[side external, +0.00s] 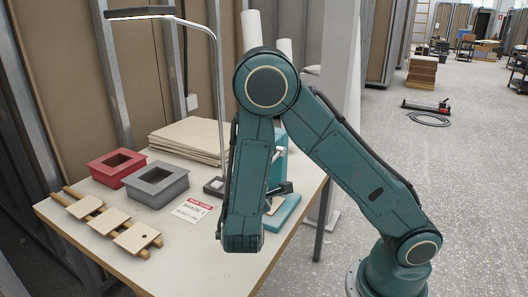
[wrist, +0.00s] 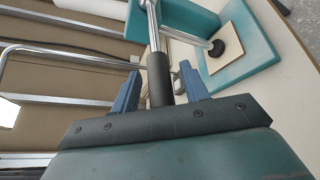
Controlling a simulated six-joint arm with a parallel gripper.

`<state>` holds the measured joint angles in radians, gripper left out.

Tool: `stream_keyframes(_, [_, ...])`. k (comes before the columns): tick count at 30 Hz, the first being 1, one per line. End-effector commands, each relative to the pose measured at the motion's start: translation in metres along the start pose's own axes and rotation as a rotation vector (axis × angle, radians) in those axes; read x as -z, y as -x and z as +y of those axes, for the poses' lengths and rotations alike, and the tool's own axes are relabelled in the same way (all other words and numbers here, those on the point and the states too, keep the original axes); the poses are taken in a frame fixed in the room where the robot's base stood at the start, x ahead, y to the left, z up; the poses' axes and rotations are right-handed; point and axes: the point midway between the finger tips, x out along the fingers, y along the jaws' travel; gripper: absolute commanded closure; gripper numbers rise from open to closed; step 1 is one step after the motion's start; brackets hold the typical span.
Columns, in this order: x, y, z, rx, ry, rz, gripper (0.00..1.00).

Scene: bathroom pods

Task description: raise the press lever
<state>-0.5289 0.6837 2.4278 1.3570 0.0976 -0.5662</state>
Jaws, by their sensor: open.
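The press lever is a chrome rod with a black grip (wrist: 158,80) in the wrist view. My gripper (wrist: 160,70) is open, with one blue finger on each side of the black grip; narrow gaps show on both sides. The teal press (wrist: 240,55) stands beyond, with a round black pad on a chrome stem over a light square tile (wrist: 221,54) on its base. In the side external view the press base (side external: 286,211) shows behind my arm. My fingers and the lever are mostly hidden there, so the lever's height is hard to tell.
On the table (side external: 150,200) are a red hollow block (side external: 118,164), a grey hollow block (side external: 155,182), a rack with light tiles (side external: 105,217), a stack of boards (side external: 190,138), and a sign card (side external: 193,210). A tall lamp (side external: 215,90) rises close to my arm.

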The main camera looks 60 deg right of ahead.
Motion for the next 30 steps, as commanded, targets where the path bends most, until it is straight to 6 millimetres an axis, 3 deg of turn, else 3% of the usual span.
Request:
stream_keyframes(13, [0.0,-0.0065,-0.0001,0.0,0.0,0.0,0.55])
stream_keyframes(14, [0.0,-0.0064,-0.0001,0.0,0.0,0.0,0.57])
stream_keyframes(21, [0.0,-0.0063,0.0,0.0,0.0,0.0,1.0])
stream_keyframes(30, [-0.0006,-0.0059,0.0009,0.004,-0.003,0.004,1.0])
